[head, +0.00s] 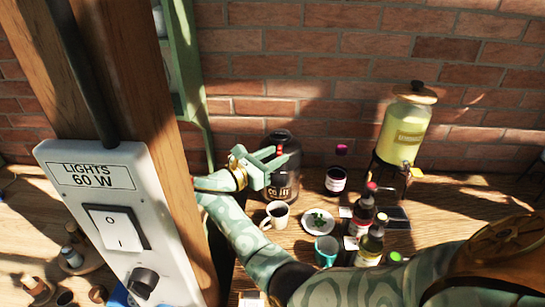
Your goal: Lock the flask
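A dark, rounded flask (291,180) with pale lettering low on its front stands on the wooden table near the brick wall. My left gripper is not in view.
A mug of dark drink (277,214), a plate (328,229), a teal cup (326,250) and several bottles stand close by. A yellow dispenser (404,135) stands at the right. A post with a light switch panel (130,220) blocks the left. The far right tabletop is mostly clear.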

